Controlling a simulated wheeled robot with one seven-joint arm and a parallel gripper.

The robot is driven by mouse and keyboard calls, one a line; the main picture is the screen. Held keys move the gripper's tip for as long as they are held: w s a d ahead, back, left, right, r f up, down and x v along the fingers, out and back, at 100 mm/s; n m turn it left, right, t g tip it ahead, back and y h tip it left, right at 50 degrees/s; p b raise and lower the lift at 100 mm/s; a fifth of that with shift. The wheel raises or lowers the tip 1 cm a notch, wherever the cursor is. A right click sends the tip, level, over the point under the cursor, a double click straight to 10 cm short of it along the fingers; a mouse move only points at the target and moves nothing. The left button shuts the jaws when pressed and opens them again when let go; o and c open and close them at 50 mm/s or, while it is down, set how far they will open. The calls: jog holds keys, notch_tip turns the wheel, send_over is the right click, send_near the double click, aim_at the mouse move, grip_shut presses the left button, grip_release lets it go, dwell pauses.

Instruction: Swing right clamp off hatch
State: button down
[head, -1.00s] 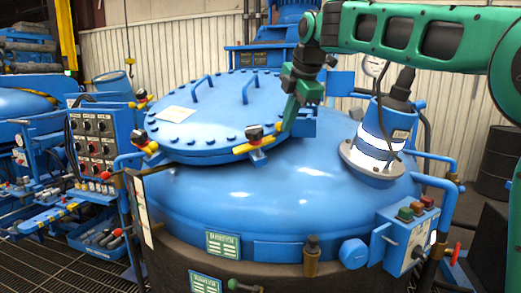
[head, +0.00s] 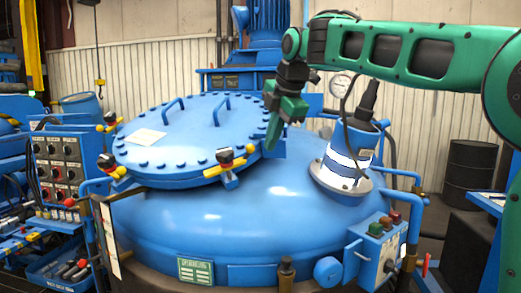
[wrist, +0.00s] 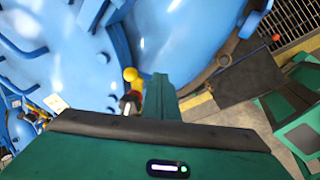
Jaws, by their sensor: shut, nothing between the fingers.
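The hatch (head: 190,125) is a round blue bolted lid with two handles on top of the blue furnace dome. The right clamp (head: 228,160), with a black-and-red knob and yellow arms, sits at the hatch's front right rim. My gripper (head: 272,142) points down beside the hatch's right rim, right of this clamp, and looks shut and empty. A visible gap separates it from the clamp in the head view. In the wrist view, a yellow knob and red clamp part (wrist: 131,88) show just left of my green finger (wrist: 160,95); contact cannot be told.
A blue-and-white cylinder (head: 345,160) with a cable stands on the dome to the right. A button box (head: 378,245) is at the front right. A control panel (head: 55,170) stands at the left.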

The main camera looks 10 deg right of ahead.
jog(key=a+v, duration=0.1)
jog(key=v, duration=0.6)
jog(key=shift+s+d+r, duration=0.25)
jog(key=shift+d+r, duration=0.1)
jog(key=shift+r, duration=0.1)
jog(key=s+d+f+m+g+h, duration=0.1)
jog(key=s+d+f+m+g, duration=0.1)
jog(key=s+d+f+m, duration=0.7)
jog(key=s+d+f+m+g+h, duration=0.1)
jog(key=s+d+f+m, duration=0.5)
jog(key=d+f, duration=0.55)
jog(key=s+d+f+m+g, duration=0.1)
jog(key=s+d+f+m, duration=0.1)
jog(key=s+f+m, duration=0.5)
jog(key=s+d+f+m+g, duration=0.1)
jog(key=s+d+f+m, duration=0.2)
jog(key=s+f+m, duration=0.4)
jog(key=s+f, duration=0.5)
jog(key=s, duration=0.2)
jog(key=shift+s+d+g, duration=0.2)
jog(key=shift+d+g, duration=0.15)
jog(key=shift+g, duration=0.05)
